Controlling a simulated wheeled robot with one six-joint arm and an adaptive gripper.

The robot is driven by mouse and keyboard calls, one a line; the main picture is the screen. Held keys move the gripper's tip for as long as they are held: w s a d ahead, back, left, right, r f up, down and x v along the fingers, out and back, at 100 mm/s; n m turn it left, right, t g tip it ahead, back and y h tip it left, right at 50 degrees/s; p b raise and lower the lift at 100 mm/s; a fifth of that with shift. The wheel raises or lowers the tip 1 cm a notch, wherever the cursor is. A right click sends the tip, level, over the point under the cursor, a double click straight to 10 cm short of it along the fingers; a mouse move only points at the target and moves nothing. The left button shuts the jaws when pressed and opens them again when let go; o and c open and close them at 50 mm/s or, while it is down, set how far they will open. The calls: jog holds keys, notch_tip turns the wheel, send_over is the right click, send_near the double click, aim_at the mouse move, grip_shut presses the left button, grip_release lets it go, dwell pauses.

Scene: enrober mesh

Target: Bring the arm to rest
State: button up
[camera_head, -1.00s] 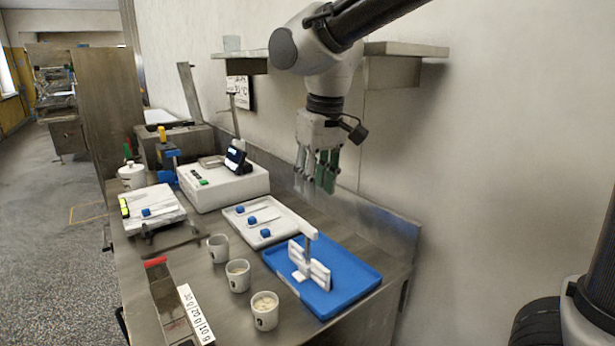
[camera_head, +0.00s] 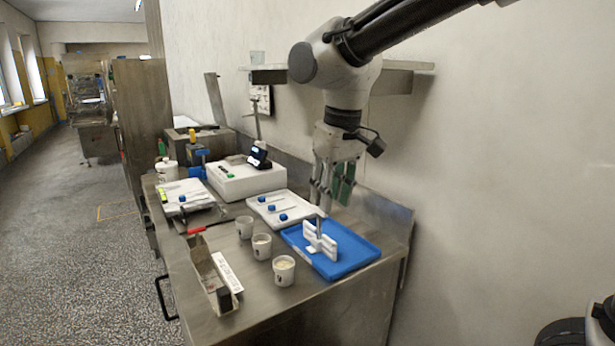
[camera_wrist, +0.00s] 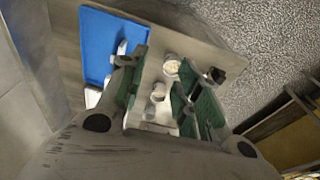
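My gripper (camera_head: 334,196) hangs from the arm with its fingers pointing down, above the back part of the steel bench. Its green-padded fingers stand apart with nothing between them; the wrist view also shows the gripper (camera_wrist: 165,100) open, with bench and cups visible through the gap. In the head view the fingertips overlap the top edge of the blue tray (camera_head: 356,256). A white fixture (camera_head: 320,243) with an upright handle stands on that tray, just below the fingers in the picture. The exact height of the fingers above it is hard to tell.
Three white cups (camera_head: 284,270) stand left of the blue tray. A white tray (camera_head: 262,215) with blue-ended tools and a white scale-like box (camera_head: 245,180) lie behind. A wall shelf (camera_head: 400,66) is close behind the arm. The floor (camera_head: 105,260) at left is clear.

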jog(key=s+d+m+t, duration=0.1)
jog(key=s+d, duration=0.4)
jog(key=d, duration=0.5)
jog(key=s+d+f+m+t, duration=0.1)
jog(key=s+d+m, duration=0.2)
jog(key=d, duration=0.8)
jog(key=s+d+m+t+h, duration=0.1)
jog(key=s+d+m, duration=0.2)
jog(key=s+d, duration=0.3)
jog(key=d, duration=0.4)
jog(key=shift+s+d+f, duration=0.15)
jog(key=shift+s+d, duration=0.15)
jog(key=shift+d, duration=0.1)
jog(key=shift+o, duration=0.3)
